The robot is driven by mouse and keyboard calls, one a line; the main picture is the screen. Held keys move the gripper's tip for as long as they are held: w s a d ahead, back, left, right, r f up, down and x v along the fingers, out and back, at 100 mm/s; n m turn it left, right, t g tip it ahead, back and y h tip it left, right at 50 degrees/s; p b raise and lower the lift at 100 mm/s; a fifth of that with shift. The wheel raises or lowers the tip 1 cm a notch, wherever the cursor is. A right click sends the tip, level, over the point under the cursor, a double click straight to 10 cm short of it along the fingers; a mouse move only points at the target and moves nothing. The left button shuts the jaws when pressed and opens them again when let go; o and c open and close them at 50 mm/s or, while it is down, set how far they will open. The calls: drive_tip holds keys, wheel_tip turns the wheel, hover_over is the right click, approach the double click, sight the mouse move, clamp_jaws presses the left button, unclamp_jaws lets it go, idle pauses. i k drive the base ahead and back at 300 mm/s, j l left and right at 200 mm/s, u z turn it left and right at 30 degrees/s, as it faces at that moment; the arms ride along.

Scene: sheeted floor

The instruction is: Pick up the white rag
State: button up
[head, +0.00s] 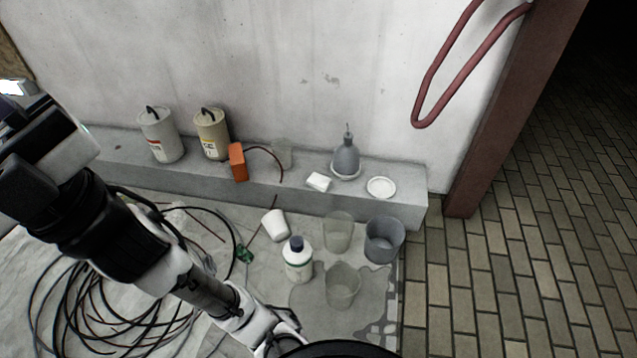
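A small white folded piece (318,181), which looks like the white rag, lies on the concrete ledge (300,202) near its front edge. It sits between an orange box and a white dish, in front of a grey bottle. My gripper (287,338) is at the bottom edge of the head view, well below and apart from the rag. A dark round shape and the frame edge partly hide its fingers, so I cannot tell whether it is open or shut.
On the ledge stand two canisters (160,136), the orange box (237,162), the grey bottle (345,160) and the white dish (381,187). On the sheet are a white bottle (298,262), a white cup (274,225), clear beakers (342,288), a grey bucket (384,240) and coiled cables (75,310). Brick floor at right is clear.

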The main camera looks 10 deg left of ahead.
sight(320, 182)
drive_tip(key=u, duration=1.05)
drive_tip(key=z, duration=0.6)
drive_tip(key=i+j+z, duration=0.1)
drive_tip(key=z, duration=0.3)
drive_tip(key=i+j+z, duration=0.1)
drive_tip(key=z, duration=0.25)
drive_tip(key=j+z, duration=0.2)
drive_tip(key=z, duration=0.2)
drive_tip(key=i+j+z, duration=0.1)
drive_tip(key=j+z, duration=0.2)
drive_tip(key=j, duration=0.15)
drive_tip(key=j+z, duration=0.35)
drive_tip(key=j, duration=0.15)
drive_tip(key=j+z, duration=0.4)
drive_tip(key=j, duration=0.95)
drive_tip(key=k+j+z, duration=0.1)
drive_tip(key=j, duration=0.25)
drive_tip(key=k+j, duration=0.15)
drive_tip(key=j, duration=0.15)
